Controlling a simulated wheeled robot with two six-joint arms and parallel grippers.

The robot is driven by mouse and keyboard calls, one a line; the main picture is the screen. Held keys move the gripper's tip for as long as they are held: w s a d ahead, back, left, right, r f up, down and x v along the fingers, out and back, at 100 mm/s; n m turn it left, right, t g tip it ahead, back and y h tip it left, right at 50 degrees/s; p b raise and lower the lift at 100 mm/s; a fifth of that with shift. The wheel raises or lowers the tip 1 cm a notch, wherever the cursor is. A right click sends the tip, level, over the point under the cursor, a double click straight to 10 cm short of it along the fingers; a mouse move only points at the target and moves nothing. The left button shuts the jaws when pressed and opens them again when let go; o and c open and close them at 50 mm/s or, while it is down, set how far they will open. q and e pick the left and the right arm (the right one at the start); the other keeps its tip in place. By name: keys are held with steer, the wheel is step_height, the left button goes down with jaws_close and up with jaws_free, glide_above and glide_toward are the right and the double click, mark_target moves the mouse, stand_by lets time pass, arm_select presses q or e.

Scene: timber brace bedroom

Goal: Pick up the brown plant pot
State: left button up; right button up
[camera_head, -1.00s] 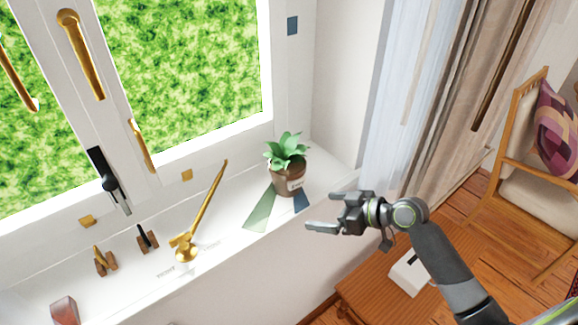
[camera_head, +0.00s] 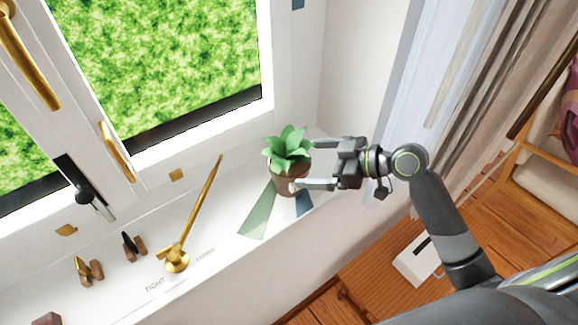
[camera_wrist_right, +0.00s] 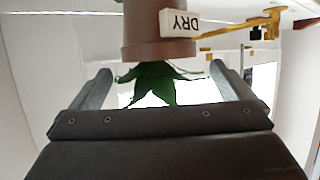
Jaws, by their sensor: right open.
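The brown plant pot (camera_head: 287,184) with a green leafy plant (camera_head: 288,150) stands upright on the white window sill. In the right wrist view the pot (camera_wrist_right: 152,30) appears upside down at the top, with a white "DRY" label (camera_wrist_right: 179,22) and the leaves below it. My right gripper (camera_head: 305,165) is open at the pot's right side, its fingers pointing left toward the pot. In the wrist view the fingers are spread to either side of the plant. I cannot tell whether a finger touches the pot. My left gripper is not in view.
A gold handle-like lever (camera_head: 193,222) lies on the sill left of the pot. Small wooden blocks (camera_head: 90,270) sit farther left. The window frame stands behind and a pale curtain (camera_head: 407,100) hangs at the right. A white box (camera_head: 416,259) is lower down on wood.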

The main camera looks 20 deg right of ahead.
mark_target(292, 162)
steer(key=p+x, duration=0.1)
steer(key=x, duration=0.3)
steer(key=shift+w+a+p, duration=0.2)
steer(key=shift+w+p, duration=0.1)
steer(key=shift+p, duration=0.1)
steer(key=shift+w+a+f, duration=0.25)
steer(key=shift+a+f, duration=0.05)
steer(key=shift+a, duration=0.1)
steer(key=c, duration=1.2)
steer(key=shift+c, duration=0.6)
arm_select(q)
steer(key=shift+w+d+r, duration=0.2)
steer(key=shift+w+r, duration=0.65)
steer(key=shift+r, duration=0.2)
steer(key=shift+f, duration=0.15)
